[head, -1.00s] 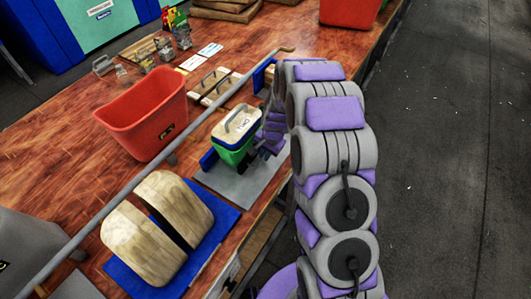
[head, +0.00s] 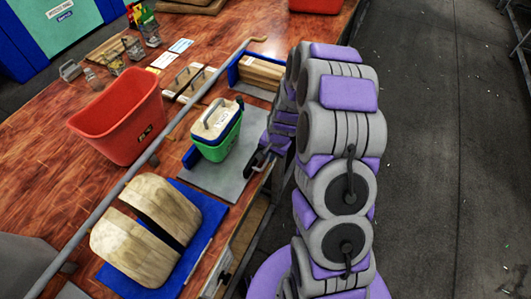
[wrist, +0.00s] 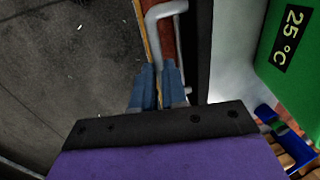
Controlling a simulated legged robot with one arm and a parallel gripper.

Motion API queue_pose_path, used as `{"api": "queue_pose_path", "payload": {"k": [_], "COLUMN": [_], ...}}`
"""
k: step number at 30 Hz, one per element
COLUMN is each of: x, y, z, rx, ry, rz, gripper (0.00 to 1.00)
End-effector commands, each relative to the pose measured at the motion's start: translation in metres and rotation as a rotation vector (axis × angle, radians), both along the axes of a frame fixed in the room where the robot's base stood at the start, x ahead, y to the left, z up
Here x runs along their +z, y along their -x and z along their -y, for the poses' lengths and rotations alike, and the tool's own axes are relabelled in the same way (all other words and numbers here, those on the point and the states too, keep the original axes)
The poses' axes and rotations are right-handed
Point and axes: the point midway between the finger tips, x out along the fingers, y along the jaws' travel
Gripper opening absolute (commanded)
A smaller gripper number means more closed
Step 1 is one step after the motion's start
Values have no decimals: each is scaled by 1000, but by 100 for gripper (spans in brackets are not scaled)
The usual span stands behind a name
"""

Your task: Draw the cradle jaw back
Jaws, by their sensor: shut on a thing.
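My gripper shows in the wrist view (wrist: 160,92) with its blue fingers shut on a grey bent handle (wrist: 152,38) beside the table edge. In the head view my gripper (head: 259,162) is low at the table's right edge, right of the green box (head: 217,148) and apart from it. The green box holds a wooden block (head: 217,118) with a grey handle on top. A blue upright piece (head: 190,157) stands at the box's left. I cannot tell which piece the gripped handle joins. The box's label reads 25 °C in the wrist view (wrist: 292,38).
A grey plate (head: 225,183) lies under the box. Two rounded wooden blocks (head: 146,222) stand on a blue base (head: 185,262) in front. A long grey bar (head: 125,178) crosses the table left of the box. A red bin (head: 115,122) stands beyond. The floor right is clear.

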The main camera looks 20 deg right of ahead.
Motion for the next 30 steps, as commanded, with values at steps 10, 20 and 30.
{"api": "queue_pose_path", "payload": {"k": [10,20,30], "x": [-1,6,68], "y": [1,0,8], "z": [-1,-1,10], "rx": [0,0,-1], "ry": [-1,1,1], "rz": [-5,-4,1], "gripper": [38,38,38]}}
